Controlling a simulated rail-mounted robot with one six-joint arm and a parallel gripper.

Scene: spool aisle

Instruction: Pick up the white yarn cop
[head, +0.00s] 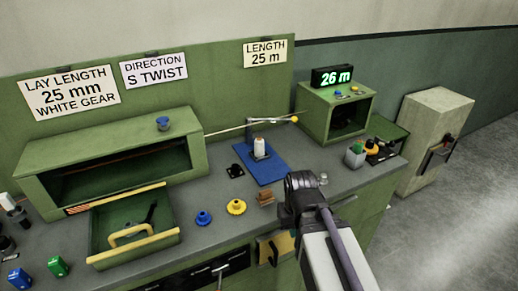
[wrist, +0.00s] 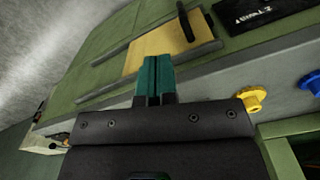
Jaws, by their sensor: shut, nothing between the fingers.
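The white yarn cop (head: 260,148) stands upright on a blue mat (head: 266,172) towards the back of the bench, near a thin rod with a yellow tip. My gripper (head: 300,181) is in front of the mat, lower right of the cop in the head view, and clearly apart from it. Its fingertips are hard to make out there. In the wrist view the two teal fingers (wrist: 155,78) are together with nothing between them, in front of the bench's front side. The cop does not show in the wrist view.
A yellow gear (head: 236,206) and a blue gear (head: 204,218) lie left of my gripper. An open green drawer (head: 103,232) is at left. A green box (head: 318,105) with a "26 m" display (head: 332,76) stands back right.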

